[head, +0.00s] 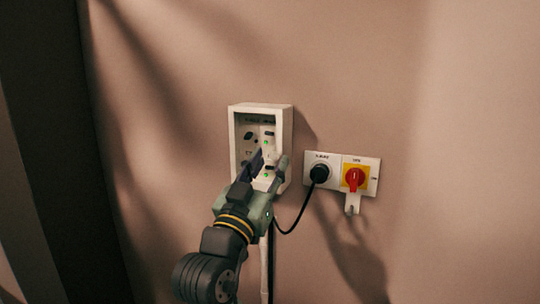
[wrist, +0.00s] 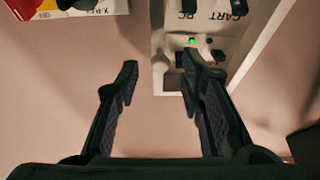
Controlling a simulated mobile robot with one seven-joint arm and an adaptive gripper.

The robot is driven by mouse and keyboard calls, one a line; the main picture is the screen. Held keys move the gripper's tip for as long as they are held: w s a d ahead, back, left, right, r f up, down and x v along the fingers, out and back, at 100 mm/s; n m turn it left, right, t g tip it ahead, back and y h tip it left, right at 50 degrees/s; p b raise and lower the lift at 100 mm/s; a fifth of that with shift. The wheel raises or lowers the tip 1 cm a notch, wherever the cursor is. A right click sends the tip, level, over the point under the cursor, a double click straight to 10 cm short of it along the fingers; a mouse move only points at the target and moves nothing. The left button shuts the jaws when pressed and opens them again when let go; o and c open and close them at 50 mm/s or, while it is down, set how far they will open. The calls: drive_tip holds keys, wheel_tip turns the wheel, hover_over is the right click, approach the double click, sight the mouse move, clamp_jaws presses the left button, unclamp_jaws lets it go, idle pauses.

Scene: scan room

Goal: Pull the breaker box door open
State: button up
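The breaker box (head: 233,130) is a white box on the wall, near the middle of the head view. Its front shows dark switches and green lights; I cannot tell whether a clear door covers them. No separate door leaf stands out. My gripper (head: 269,166) is in front of the box's lower part and hides some of it. In the wrist view the box (wrist: 168,75) is upside down at the upper right. There my gripper (wrist: 160,72) is open and empty, one finger over the box's face, the other over bare wall. Contact cannot be told.
A white panel (head: 335,158) right of the box carries a black plug (head: 319,173) and a red rotary switch (head: 355,179) on yellow. A white tag (head: 352,203) hangs below it. A black cable (head: 300,217) loops down from the plug. The wall above is clear.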

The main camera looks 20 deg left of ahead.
drive_tip(key=shift+w+r, duration=0.2)
drive_tip(key=shift+w, duration=0.35)
clamp_jaws()
idle(0.5)
